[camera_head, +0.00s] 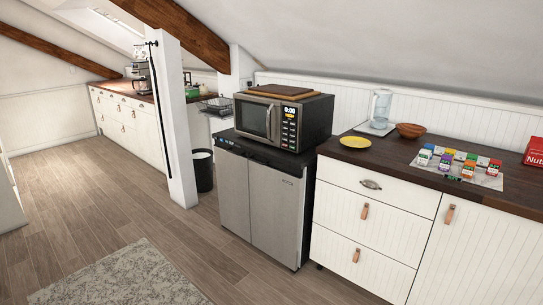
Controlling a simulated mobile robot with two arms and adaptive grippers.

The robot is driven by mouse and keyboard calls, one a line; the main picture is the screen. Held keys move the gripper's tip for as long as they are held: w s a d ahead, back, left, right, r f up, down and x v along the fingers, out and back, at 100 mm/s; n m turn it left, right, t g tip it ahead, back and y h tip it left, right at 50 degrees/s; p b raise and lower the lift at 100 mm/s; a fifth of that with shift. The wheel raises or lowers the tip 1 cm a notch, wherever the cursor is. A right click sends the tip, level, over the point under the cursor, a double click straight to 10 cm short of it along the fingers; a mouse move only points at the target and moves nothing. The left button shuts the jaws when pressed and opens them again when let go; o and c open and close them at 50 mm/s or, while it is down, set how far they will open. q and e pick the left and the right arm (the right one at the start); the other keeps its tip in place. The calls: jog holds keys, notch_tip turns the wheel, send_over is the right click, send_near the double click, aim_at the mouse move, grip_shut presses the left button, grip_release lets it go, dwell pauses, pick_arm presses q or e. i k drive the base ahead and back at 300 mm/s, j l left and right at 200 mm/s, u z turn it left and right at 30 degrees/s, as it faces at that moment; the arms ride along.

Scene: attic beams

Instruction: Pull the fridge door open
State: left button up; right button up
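The fridge (262,200) is a low unit with two grey door panels side by side and a black top. It stands on the wood floor at the middle of the head view. Both door panels look closed, with a thin dark seam between them. A small label sits near the top of the right panel. A microwave (283,118) stands on top of the fridge. I cannot make out a separate handle on the doors. Neither of my grippers shows in the view.
A white post (172,110) and a dark bin (202,170) stand left of the fridge. White drawers (368,225) with a dark counter (400,160) adjoin it on the right. A grey rug (122,278) lies in front left. The floor before the fridge is clear.

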aim_at(277, 189)
jog(key=i+j, duration=0.15)
jog(key=i, duration=0.5)
jog(key=i+j, duration=0.1)
jog(key=i, duration=0.55)
jog(key=l+z, duration=0.05)
